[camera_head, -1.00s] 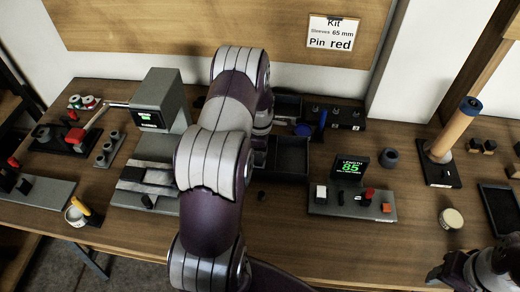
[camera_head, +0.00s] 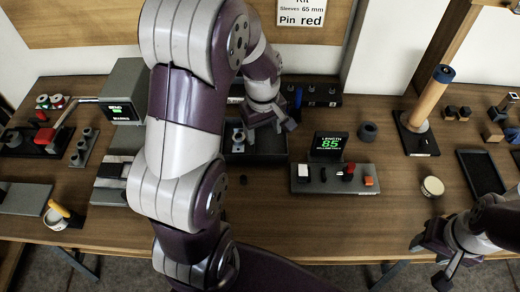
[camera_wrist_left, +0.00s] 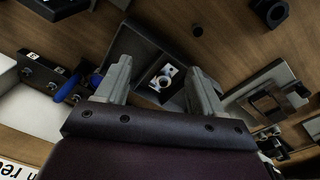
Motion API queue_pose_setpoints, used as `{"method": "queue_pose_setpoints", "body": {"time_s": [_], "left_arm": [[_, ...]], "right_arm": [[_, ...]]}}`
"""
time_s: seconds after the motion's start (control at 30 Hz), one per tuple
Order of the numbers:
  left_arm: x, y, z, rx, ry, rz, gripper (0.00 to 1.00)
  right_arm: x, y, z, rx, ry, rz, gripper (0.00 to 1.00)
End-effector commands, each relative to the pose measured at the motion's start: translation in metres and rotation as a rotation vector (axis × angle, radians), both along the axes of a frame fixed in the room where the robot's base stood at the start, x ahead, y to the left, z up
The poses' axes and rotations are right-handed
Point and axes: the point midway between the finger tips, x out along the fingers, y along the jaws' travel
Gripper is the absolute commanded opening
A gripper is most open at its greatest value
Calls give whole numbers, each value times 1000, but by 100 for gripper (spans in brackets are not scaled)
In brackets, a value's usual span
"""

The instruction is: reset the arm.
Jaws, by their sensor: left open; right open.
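My left gripper (camera_head: 270,122) hangs over the dark tray (camera_head: 265,156) at the back middle of the bench. In the left wrist view its two fingers (camera_wrist_left: 160,84) are apart, with nothing held. A small metal part with a round hole (camera_wrist_left: 165,77) lies in the tray and shows between the fingers; it also shows in the head view (camera_head: 238,141), beside the gripper. My left arm crosses the middle of the head view and hides part of the bench. My right gripper (camera_head: 432,262) is open and empty at the front right edge.
A length display reading 85 (camera_head: 327,146) stands on a grey base with coloured blocks. A wooden cylinder with a blue cap (camera_head: 430,97) stands at right, near a black tray (camera_head: 481,172) and a round tin (camera_head: 432,186). The bench front (camera_head: 330,232) is clear.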

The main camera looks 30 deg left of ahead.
Motion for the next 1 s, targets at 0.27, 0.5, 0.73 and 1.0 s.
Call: {"method": "queue_pose_setpoints", "body": {"time_s": [0.27, 0.5, 0.73, 1.0], "left_arm": [[-92, -72, 4, 74, -49, -968, 67], [-95, -72, 3, 76, -47, -1002, 67], [-95, -72, 2, 76, -47, -1001, 67], [-95, -72, 2, 76, -47, -1001, 67]], "right_arm": [[0, 0, 0, 0, 0, 0, 51], [0, 0, 0, 0, 0, 0, 51], [0, 0, 0, 0, 0, 0, 51], [0, 0, 0, 0, 0, 0, 51]]}}
